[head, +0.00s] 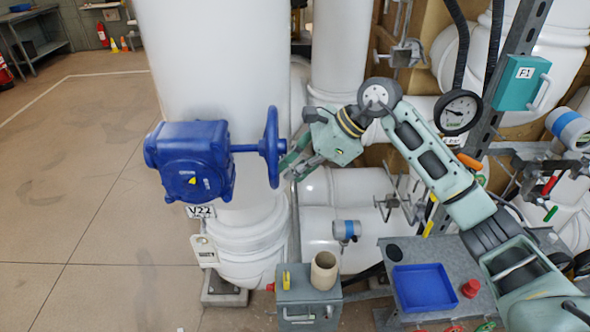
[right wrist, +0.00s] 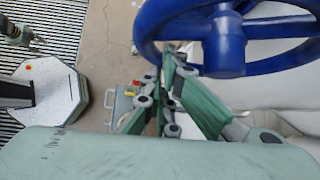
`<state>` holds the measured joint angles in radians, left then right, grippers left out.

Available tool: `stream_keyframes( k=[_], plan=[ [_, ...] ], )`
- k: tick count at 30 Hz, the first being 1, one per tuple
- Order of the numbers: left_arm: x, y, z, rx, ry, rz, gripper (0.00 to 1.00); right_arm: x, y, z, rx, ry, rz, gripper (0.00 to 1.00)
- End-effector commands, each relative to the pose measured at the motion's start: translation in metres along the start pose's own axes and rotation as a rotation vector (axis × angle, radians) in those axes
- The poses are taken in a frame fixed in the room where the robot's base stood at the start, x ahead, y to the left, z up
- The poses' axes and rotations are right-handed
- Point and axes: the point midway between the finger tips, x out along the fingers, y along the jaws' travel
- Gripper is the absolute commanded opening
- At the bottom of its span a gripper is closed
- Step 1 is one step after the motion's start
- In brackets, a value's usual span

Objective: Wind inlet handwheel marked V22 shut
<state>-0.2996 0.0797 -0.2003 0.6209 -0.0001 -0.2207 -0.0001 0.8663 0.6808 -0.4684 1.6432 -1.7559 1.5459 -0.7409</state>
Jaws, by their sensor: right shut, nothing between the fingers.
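The blue handwheel (head: 272,147) is seen nearly edge-on in the head view. It sits on a short shaft at the right side of a blue gearbox (head: 190,162). A white plate marked V22 (head: 201,212) hangs below the gearbox. My right gripper (head: 286,168) reaches in from the right, its fingertips close to the wheel's lower right side. It is shut with nothing in it. In the right wrist view the wheel (right wrist: 226,47) fills the top, and the fingers (right wrist: 170,70) point up beside its rim. Whether they touch the rim I cannot tell. My left gripper does not show in the head view.
A large white pipe (head: 215,60) stands behind the valve. A grey box (head: 308,300) with a cardboard-coloured cup (head: 325,270) stands below the gripper. A blue tray (head: 425,287) lies on a grey stand at right. A pressure gauge (head: 458,112) hangs near my right arm. Open floor lies left.

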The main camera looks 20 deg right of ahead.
Motion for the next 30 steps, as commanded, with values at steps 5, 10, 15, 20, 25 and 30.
stream_keyframes(
  k=[5,10,15,20,25,30],
  plan=[
    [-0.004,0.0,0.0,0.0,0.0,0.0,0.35,-0.003,-0.001,0.002,0.018,0.0,0.022,0.0],
    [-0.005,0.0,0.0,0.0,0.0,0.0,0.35,-0.003,0.0,0.002,0.033,0.0,0.041,0.0],
    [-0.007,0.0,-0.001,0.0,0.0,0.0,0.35,-0.003,0.0,0.003,0.045,0.0,0.056,0.0],
    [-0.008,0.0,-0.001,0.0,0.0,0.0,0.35,-0.004,0.0,0.005,0.058,0.0,0.07,0.0],
    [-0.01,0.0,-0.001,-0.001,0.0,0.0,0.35,-0.004,0.001,0.008,0.072,-0.002,0.089,0.0],
    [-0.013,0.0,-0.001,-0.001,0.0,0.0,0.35,-0.004,0.002,0.011,0.087,-0.003,0.106,0.0]
  ],
)
